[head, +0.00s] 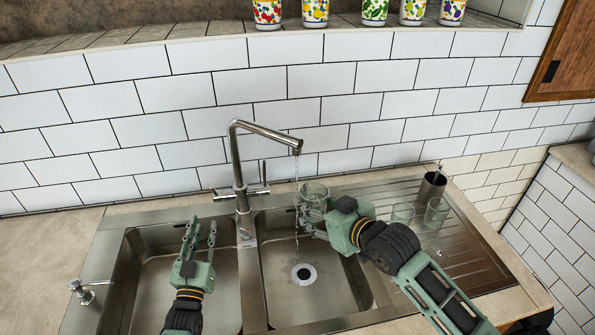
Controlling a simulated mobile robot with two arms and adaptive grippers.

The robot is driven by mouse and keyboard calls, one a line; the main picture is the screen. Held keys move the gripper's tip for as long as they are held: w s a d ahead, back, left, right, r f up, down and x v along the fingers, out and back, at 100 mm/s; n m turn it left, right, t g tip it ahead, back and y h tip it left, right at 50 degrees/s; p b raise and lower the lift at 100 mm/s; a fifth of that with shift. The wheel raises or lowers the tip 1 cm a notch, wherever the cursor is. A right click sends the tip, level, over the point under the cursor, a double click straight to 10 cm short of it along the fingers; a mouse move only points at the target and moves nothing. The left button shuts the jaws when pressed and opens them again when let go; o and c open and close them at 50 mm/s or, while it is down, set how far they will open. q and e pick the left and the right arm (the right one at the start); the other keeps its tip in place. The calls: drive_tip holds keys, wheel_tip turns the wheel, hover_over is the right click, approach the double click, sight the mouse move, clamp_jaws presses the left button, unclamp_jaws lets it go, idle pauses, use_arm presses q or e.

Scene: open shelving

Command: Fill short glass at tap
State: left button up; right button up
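A short clear glass (314,191) is in my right gripper (312,217), above the right sink basin (325,270). The fingers appear to be around its lower part, and the glass looks about upright. The chrome tap (237,165) is running; a thin water stream (297,175) falls from its spout. The stream passes close to the glass's left rim and shows again below, down to the drain. I cannot tell whether any water enters the glass or is in it. My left gripper (200,233) is open and empty over the left basin (150,270).
Clear glasses (437,212) stand on the ribbed drainboard (470,255) at right, near a metal cup (432,188) holding a utensil. A soap dispenser (85,290) is at left. Several patterned cups (315,12) line the ledge above. The left counter (45,260) is clear.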

use_arm(q)
drive_tip(key=shift+w+a+f, duration=0.1)
drive_tip(key=shift+w, duration=0.05)
drive_tip(key=c, duration=0.3)
drive_tip(key=shift+m, duration=0.3)
clamp_jaws()
drive_tip(key=m+g+y, duration=0.1)
drive_tip(key=m+g, duration=0.5)
drive_tip(key=m, duration=2.9)
approach(216, 192)
drive_tip(key=shift+w+a+f, duration=0.25)
drive_tip(key=shift+w+f, duration=0.3)
drive_tip(key=shift+w, duration=0.1)
drive_tip(key=shift+w+a+f, duration=0.25)
drive_tip(key=shift+w+f, duration=0.3)
drive_tip(key=shift+w, duration=0.1)
drive_tip(key=shift+w+a+f, duration=0.25)
drive_tip(key=shift+w+f, duration=0.3)
drive_tip(key=shift+w, duration=0.1)
